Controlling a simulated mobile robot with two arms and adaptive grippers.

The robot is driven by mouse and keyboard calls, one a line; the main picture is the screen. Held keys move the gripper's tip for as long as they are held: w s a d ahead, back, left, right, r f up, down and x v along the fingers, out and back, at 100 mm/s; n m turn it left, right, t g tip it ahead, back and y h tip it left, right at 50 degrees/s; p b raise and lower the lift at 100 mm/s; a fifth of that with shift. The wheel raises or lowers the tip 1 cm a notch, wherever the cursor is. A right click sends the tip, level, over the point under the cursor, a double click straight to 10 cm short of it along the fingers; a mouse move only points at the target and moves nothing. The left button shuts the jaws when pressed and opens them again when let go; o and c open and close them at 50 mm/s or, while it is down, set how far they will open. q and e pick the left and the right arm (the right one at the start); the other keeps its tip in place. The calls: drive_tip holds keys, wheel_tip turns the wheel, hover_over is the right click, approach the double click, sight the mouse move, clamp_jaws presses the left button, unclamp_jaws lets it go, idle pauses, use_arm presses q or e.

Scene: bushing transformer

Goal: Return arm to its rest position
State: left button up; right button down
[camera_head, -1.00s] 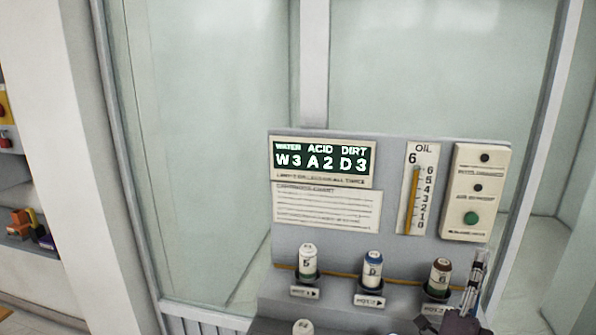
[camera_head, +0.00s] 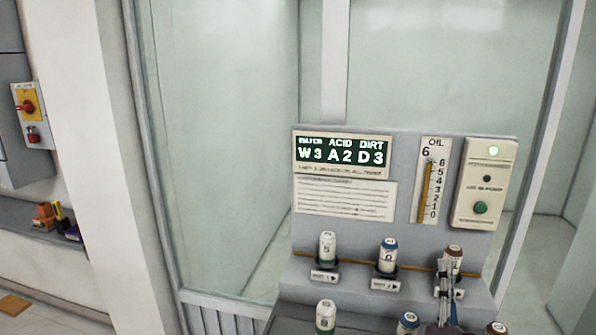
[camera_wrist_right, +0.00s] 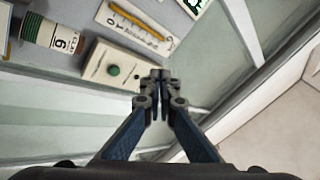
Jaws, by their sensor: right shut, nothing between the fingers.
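My right gripper (camera_head: 447,285) is at the lower right of the head view, in front of the panel's brown-topped canister (camera_head: 453,257). In the right wrist view my right gripper (camera_wrist_right: 158,82) has its fingertips together with nothing between them. The grey panel (camera_head: 405,215) carries a display (camera_head: 341,152) reading W3 A2 D3 and an oil gauge (camera_head: 429,190). My left gripper is not in view.
A wall switch (camera_head: 29,105) is at the far left. Glass walls stand behind the panel.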

drive_tip(key=s+a+f+n+g+y, duration=0.45)
drive_tip(key=a+f+n, duration=0.2)
drive_tip(key=f, duration=0.35)
drive_tip(key=s+a+f+n+g+y, duration=0.4)
drive_tip(key=a+f+n+g+y, duration=0.15)
drive_tip(key=a+f, duration=0.3)
drive_tip(key=s+d+f+n+g+h, duration=0.2)
drive_tip(key=s+f+g, duration=0.35)
drive_tip(key=s, duration=0.65)
drive_tip(key=s+d+f+n+g+h, duration=0.2)
drive_tip(key=s+d+f+g, duration=0.3)
drive_tip(key=s, duration=0.8)
wheel_tip(320, 180, down, 30)
drive_tip(key=s+a+b, duration=0.1)
drive_tip(key=s+a, duration=0.1)
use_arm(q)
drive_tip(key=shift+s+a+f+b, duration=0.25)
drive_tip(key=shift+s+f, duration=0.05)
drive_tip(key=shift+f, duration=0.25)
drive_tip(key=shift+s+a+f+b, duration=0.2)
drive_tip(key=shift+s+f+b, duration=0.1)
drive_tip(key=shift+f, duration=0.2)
use_arm(e)
drive_tip(key=s+d+f+g, duration=0.2)
drive_tip(key=s+f, duration=1.3)
drive_tip(key=s, duration=0.2)
drive_tip(key=shift+d+f+n, duration=0.4)
